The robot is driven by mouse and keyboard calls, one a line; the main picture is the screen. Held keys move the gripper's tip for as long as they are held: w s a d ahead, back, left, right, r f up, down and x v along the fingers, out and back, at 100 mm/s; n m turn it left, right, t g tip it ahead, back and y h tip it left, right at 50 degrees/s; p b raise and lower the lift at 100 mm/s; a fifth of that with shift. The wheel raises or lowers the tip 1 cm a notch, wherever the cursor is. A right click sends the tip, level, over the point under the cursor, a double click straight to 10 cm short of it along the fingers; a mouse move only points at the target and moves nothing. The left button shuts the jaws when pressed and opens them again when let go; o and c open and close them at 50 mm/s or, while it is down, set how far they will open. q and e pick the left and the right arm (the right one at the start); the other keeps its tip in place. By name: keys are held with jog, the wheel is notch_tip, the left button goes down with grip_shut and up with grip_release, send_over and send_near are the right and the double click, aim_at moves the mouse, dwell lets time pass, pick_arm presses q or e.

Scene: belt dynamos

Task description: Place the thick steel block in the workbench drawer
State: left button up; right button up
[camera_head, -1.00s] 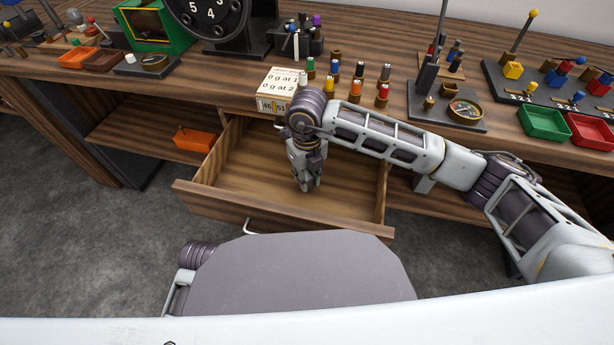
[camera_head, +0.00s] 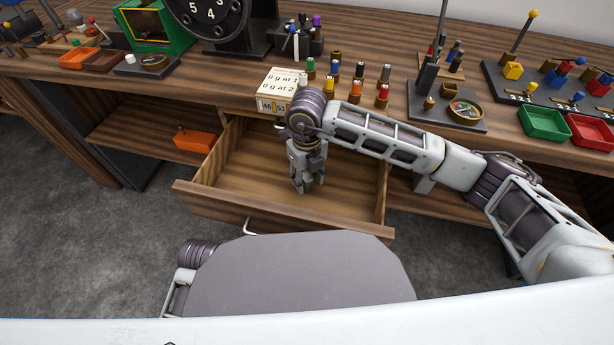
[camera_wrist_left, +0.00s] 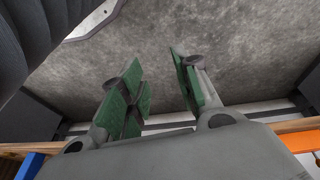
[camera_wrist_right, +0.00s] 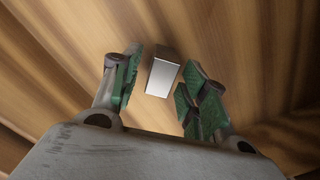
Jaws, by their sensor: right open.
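The workbench drawer (camera_head: 235,205) is pulled open below the bench top. The steel block (camera_wrist_right: 162,76) shows in the right wrist view as a short, bright metal block against the wooden drawer floor (camera_wrist_right: 60,60). My right gripper (camera_head: 308,187) reaches down inside the drawer. In the right wrist view its green-padded fingers (camera_wrist_right: 155,88) are apart on either side of the block, with gaps visible. In the head view the block is hidden by the gripper. My left gripper (camera_wrist_left: 165,85) has its fingers apart and empty over grey floor.
A box with printed labels (camera_head: 277,92) stands at the bench edge above the drawer, close to my right wrist. Several coloured pegs (camera_head: 355,85) stand beside it. An orange block (camera_head: 194,140) sits on the shelf left of the drawer. The drawer's left part is clear.

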aim_at(307, 177)
pick_arm(q)
jog(key=f, duration=0.1)
jog(key=f+p, duration=0.2)
jog(key=shift+s+a+f+g+y, duration=0.3)
jog(key=shift+a+f+g, duration=0.1)
pick_arm(e)
notch_tip(307, 177, up, 12)
jog(key=shift+r, duration=0.1)
pick_arm(q)
jog(key=shift+s, duration=0.2)
jog(key=shift+s+f, duration=0.15)
jog(key=shift+s, duration=0.1)
jog(key=shift+w, duration=0.15)
dwell(0.3)
